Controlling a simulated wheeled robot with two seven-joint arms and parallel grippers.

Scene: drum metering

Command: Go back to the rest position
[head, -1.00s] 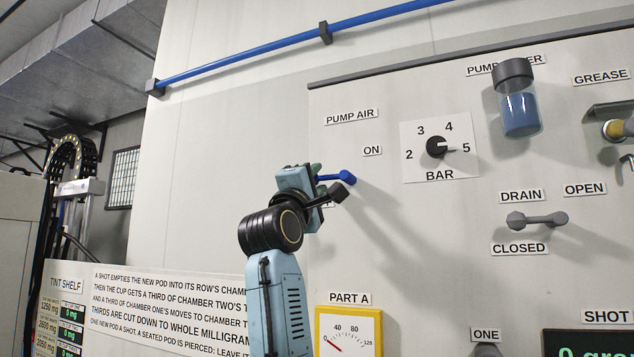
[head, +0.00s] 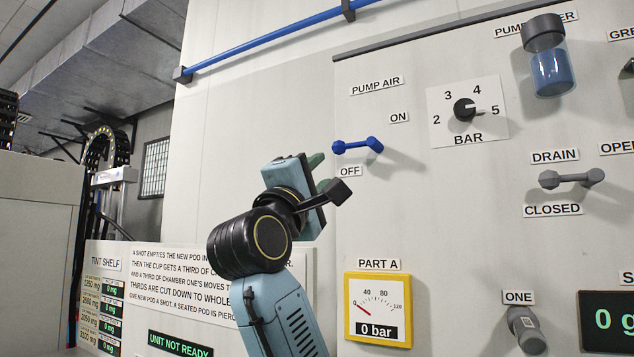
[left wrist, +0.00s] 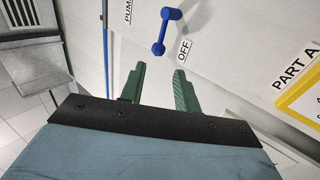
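My left gripper (head: 318,172) is at the middle of the head view, just below and left of the blue pump air lever (head: 357,145), and is apart from it. In the left wrist view its two green fingers (left wrist: 158,84) stand apart with nothing between them. The blue lever also shows there (left wrist: 166,32), beyond the fingertips and beside the OFF label (left wrist: 184,50). In the head view the lever lies roughly level, between the ON and OFF labels. My right gripper is not in view.
The panel carries a bar knob (head: 465,109), a grey drain lever (head: 571,179), a pump jar (head: 549,62) and a yellow Part A gauge (head: 378,309) reading 0 bar. A "UNIT NOT READY" display (head: 180,344) is at lower left. Open space lies left of my arm.

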